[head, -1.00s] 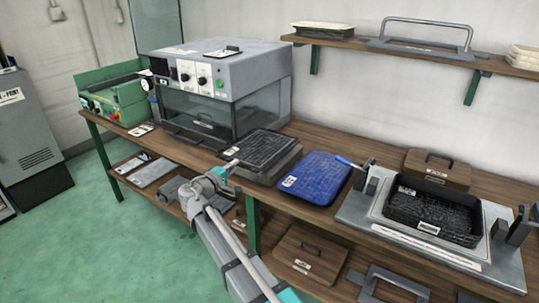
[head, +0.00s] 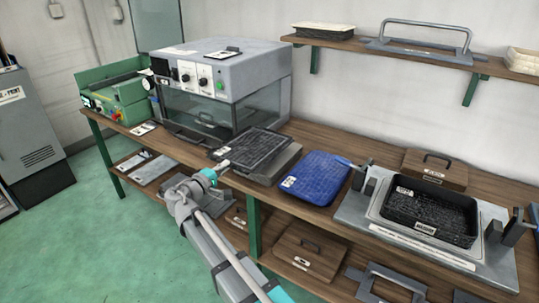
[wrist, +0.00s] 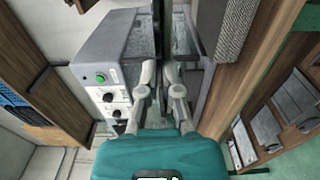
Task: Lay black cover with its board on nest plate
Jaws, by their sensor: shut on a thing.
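A black ribbed panel with a pale label, which looks like the black cover with its board (head: 252,146), is above a grey block (head: 284,164) and reaches past its left side. My gripper (head: 223,164) is at the panel's near left edge, shut on it. In the wrist view my gripper (wrist: 163,78) has its fingers closed at a dark thin edge, and the panel's face is hidden there. At the right a grey fixture plate (head: 385,232), perhaps the nest plate, bears a labelled black tray (head: 440,205) with a textured inside. I cannot tell which plate is the nest plate.
A blue tray (head: 315,178) lies between the grey block and the fixture. A grey machine with a glass front (head: 215,80) stands close behind the panel. Dark clamps (head: 496,230) rise beside the fixture. A wooden lidded piece (head: 435,168) stands behind it.

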